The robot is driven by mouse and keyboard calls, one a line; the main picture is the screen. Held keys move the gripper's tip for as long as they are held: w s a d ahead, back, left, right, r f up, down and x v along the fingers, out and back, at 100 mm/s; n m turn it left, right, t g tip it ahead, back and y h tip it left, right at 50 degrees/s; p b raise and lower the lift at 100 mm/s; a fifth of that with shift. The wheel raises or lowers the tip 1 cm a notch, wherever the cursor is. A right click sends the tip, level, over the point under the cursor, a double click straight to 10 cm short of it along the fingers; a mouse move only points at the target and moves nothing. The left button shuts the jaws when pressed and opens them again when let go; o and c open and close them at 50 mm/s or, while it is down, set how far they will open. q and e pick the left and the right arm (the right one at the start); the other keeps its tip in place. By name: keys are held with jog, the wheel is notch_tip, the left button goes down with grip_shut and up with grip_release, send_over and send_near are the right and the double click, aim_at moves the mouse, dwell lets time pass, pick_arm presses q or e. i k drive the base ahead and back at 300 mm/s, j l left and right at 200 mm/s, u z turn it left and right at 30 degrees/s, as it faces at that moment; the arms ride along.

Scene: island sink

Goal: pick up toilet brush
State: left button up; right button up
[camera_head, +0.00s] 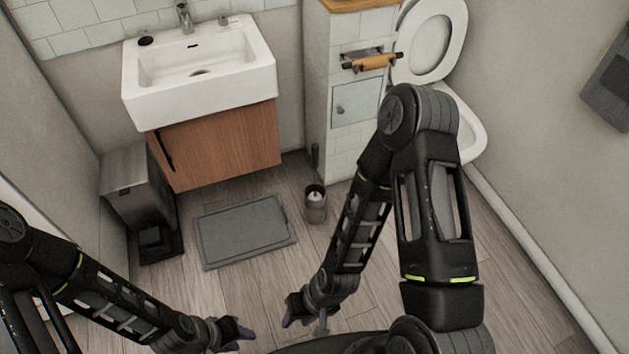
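The toilet brush (315,160) stands upright in its holder (316,206) on the floor, beside the tiled half-wall. Its dark handle sticks up, and a white part shows inside the holder's opening. My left gripper (243,334) is low at the bottom of the view, to the left of and well short of the brush. My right gripper (290,312) is also low, nearer than the brush and apart from it. Both grippers are small and partly covered by my arms, so their finger gaps are hard to see. Neither touches the brush.
A grey mat (245,231) lies left of the brush. A metal pedal bin (140,195) stands by the left wall. A white sink (197,72) tops a wooden cabinet (218,146). The toilet (470,135) is behind my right arm. Bare wood floor (275,272) lies before the brush.

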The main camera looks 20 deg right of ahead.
aim_at(316, 195)
jog(key=z, duration=0.95)
jog(key=i+l+z, duration=0.15)
jog(key=i+l, duration=0.35)
jog(key=i+l+z, duration=0.15)
jog(key=i+l, duration=0.3)
jog(key=i, duration=0.2)
